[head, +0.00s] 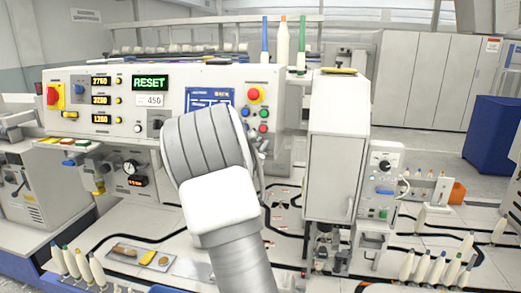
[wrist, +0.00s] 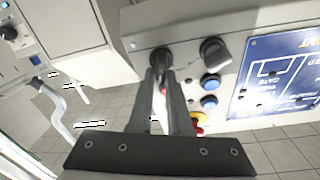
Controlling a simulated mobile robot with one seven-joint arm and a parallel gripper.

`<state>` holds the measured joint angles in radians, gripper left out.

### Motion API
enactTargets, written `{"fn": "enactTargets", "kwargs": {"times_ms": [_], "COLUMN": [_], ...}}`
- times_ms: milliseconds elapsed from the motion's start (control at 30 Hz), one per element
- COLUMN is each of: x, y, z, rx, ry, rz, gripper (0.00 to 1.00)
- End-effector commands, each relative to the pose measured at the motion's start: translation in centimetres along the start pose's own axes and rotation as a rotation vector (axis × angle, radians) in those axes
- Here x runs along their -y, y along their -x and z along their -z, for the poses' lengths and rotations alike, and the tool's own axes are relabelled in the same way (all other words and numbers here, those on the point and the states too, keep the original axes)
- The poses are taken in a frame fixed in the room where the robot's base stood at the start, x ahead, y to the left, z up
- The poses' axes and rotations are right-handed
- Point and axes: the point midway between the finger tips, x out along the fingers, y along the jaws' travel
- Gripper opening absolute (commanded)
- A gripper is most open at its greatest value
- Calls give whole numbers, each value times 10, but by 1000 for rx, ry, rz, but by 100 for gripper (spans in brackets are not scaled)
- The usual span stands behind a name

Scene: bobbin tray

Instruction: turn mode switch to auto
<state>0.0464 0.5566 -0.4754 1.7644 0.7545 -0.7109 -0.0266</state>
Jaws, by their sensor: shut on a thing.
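In the wrist view, my gripper (wrist: 161,72) reaches a grey panel with both fingers close together on a small dark knob, the mode switch (wrist: 161,53). The fingertips cover much of the knob, and I cannot read its position or any label. A second, larger dark knob (wrist: 215,52) stands beside it to the right, apart from the fingers. In the head view, my arm hides the gripper and the held knob.
Close to the fingers are blue buttons (wrist: 210,81) and a red and yellow emergency stop (wrist: 199,122). In the head view, a grey cabinet (head: 337,140) stands right of my arm, and bobbins (head: 95,268) stand at the front left.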

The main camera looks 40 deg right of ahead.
Motion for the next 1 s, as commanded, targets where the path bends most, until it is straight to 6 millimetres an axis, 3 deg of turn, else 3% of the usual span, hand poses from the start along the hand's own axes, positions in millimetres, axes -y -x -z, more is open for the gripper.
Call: {"fn": "enactTargets", "kwargs": {"times_ms": [500, 1000], "x": [-4, -4], "y": [0, 0], "z": [-1, -1], "rx": [0, 1], "ry": [-367, -465], "rz": [-92, -116], "gripper": [0, 0]}}
